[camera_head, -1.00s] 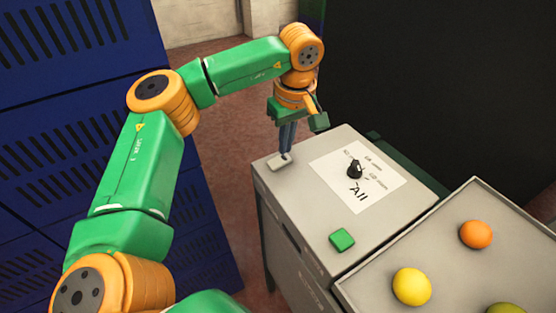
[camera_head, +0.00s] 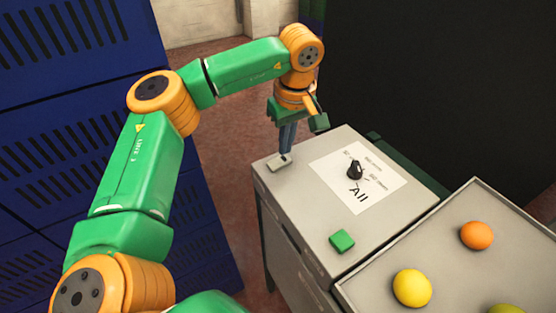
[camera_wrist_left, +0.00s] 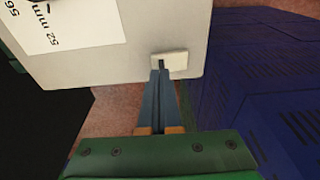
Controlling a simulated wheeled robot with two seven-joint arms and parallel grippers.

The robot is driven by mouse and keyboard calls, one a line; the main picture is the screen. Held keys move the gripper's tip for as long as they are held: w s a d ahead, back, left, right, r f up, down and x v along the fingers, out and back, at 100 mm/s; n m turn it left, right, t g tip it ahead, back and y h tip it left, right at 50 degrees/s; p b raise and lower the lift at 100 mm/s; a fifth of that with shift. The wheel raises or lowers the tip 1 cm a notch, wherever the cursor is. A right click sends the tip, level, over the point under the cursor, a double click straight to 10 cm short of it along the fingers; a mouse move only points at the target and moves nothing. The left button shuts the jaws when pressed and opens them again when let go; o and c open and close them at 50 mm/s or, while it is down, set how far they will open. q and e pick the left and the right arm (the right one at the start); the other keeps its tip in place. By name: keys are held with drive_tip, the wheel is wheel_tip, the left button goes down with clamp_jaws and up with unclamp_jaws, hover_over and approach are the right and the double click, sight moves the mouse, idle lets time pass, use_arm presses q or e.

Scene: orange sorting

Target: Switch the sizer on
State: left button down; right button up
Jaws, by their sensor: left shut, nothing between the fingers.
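The sizer's grey control box (camera_head: 300,215) stands right of my left arm. A white label with a black knob (camera_head: 355,168) and the word "All" is on its top. A green button (camera_head: 342,240) sits near its front edge. A pale switch plate (camera_head: 277,164) is at its far left corner; it also shows in the left wrist view (camera_wrist_left: 180,59), with a dark slot or lever by the fingertips. My left gripper (camera_head: 285,155) is shut and empty, pointing down, its tips at the plate. I cannot tell if they touch it. My right gripper is not in view.
A grey tray (camera_head: 365,289) with an orange (camera_head: 476,235), a yellow fruit (camera_head: 412,288) and a partly cut-off green one (camera_head: 506,309) adjoins the box at right. Blue slatted crates (camera_head: 205,235) stand at left. A large dark panel (camera_head: 430,80) rises behind the box.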

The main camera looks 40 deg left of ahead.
sight(285, 158)
use_arm(q)
drive_tip(key=shift+f+b, duration=0.6)
drive_tip(key=shift+f, duration=0.3)
idle(0.8)
wheel_tip(285, 158, up, 7)
drive_tip(key=p, duration=0.7)
